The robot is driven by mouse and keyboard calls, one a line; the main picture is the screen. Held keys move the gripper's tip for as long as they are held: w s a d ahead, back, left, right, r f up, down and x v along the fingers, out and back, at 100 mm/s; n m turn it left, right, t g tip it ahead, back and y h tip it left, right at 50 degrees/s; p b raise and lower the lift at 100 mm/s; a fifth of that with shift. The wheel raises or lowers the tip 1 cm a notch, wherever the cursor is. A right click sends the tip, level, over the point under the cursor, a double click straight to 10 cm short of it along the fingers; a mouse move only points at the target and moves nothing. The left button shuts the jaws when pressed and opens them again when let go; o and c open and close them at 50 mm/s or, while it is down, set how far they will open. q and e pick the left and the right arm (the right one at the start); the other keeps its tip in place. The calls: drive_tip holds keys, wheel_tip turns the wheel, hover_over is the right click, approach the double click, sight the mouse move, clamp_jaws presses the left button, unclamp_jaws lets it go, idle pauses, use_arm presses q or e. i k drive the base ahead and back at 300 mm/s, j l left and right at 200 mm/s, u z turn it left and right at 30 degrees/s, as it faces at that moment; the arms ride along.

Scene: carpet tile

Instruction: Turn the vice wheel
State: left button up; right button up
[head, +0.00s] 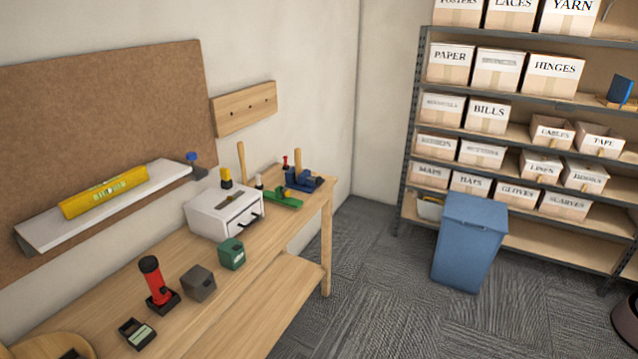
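A small blue object that looks like the vice (303,180) sits at the far right end of the wooden workbench (265,265), near the wall. It is too small in this view to make out its wheel clearly. A green tool (284,200) lies just in front of it, and an upright wooden stick stands behind it. Neither of my grippers is in view.
A white drawer box (225,213), a green box (231,254), a grey block (198,283) and a red-and-black tool (157,284) stand along the bench. A blue bin (470,243) stands before the shelving (523,139). Carpet (370,270) beside the bench is clear.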

sight(318, 181)
drive_tip(key=i+l+u, duration=0.45)
drive_tip(key=i+l, duration=0.8)
drive_tip(key=i, duration=0.05)
